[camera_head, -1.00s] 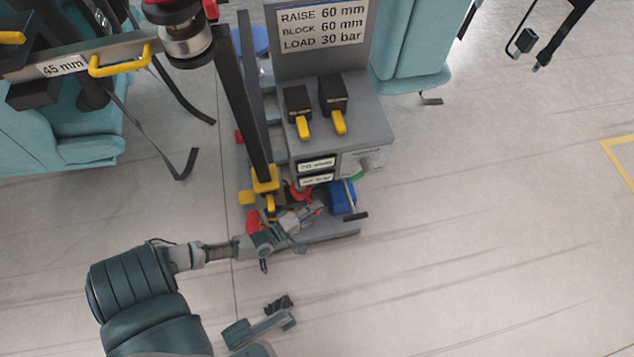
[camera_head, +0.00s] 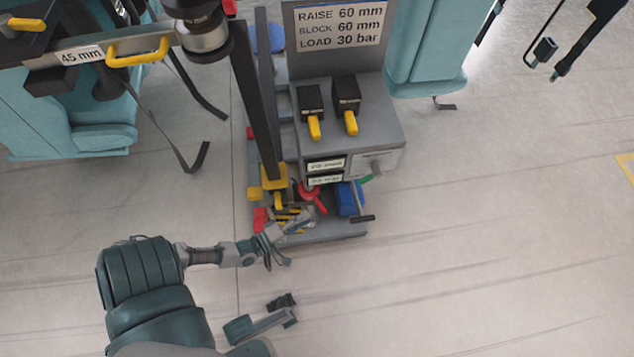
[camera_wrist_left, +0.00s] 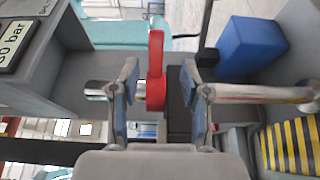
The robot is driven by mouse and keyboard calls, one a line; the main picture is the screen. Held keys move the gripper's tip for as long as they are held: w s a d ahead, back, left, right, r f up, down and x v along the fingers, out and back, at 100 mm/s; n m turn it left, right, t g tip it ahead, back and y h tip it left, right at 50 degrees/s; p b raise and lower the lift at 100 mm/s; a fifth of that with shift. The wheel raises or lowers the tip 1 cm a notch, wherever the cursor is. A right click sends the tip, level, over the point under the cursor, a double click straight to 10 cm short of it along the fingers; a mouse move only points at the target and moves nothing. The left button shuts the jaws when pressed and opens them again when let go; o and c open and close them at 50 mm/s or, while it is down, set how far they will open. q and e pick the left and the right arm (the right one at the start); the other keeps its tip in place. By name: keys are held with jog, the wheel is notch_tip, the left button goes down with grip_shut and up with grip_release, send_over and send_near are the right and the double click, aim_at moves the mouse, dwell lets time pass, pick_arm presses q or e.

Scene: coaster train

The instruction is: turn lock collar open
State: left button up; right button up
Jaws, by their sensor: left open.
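A red collar with a stubby red lever (camera_head: 312,196) sits low on the front of the grey unit, and I take it as the lock collar. In the left wrist view the red lever (camera_wrist_left: 155,55) stands upright between my fingers, with a gap on each side. My left gripper (camera_head: 291,240) is open at the unit's base, just in front of and left of the collar. In the wrist view its two blue-padded fingers (camera_wrist_left: 160,88) flank the red part without visibly holding it. My right gripper is not seen.
A blue block (camera_head: 349,198) and a T-handled rod (camera_head: 360,212) are right of the collar. A black post (camera_head: 256,105) with a yellow foot rises on the left. A yellow-black striped part (camera_wrist_left: 292,145) lies near the fingers. The floor at right is clear.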

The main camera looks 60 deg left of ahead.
pick_arm(q)
jog(key=shift+s+f, duration=0.1)
jog(key=shift+s, duration=2.25)
